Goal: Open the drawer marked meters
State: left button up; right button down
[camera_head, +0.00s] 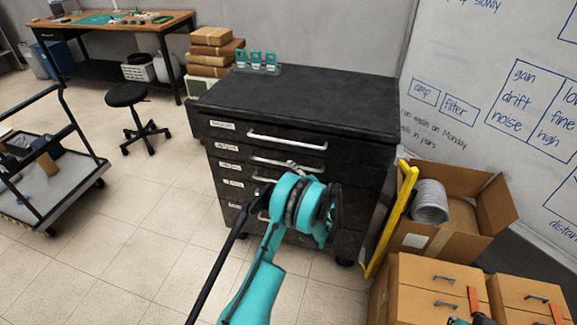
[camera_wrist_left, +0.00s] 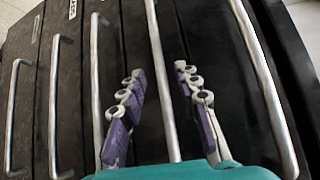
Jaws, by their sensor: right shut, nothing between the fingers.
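The dark drawer cabinet (camera_head: 300,95) stands in the middle of the head view. Its stacked drawers have silver bar handles and small white labels (camera_head: 222,125), too small to read surely, so I cannot tell which says meters. The drawers look shut. My left gripper (camera_head: 292,168) is in front of the second drawer from the top; my arm hides part of the lower drawers. In the left wrist view, its purple-padded fingers (camera_wrist_left: 165,100) are open on either side of one handle (camera_wrist_left: 158,60), with gaps showing. A teal and dark bit of my right gripper (camera_head: 470,318) shows at the bottom edge.
A yellow rail (camera_head: 390,220) and an open cardboard box (camera_head: 470,205) stand close to the cabinet's right. Boxes with handles (camera_head: 420,270) fill the lower right. A cart (camera_head: 50,190) and stool (camera_head: 127,95) are at left.

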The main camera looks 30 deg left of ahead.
pick_arm(q)
jog(key=b+x, duration=0.1)
jog(key=x, duration=0.4)
jog(key=shift+w, duration=0.1)
jog(key=shift+c, duration=0.2)
grip_shut()
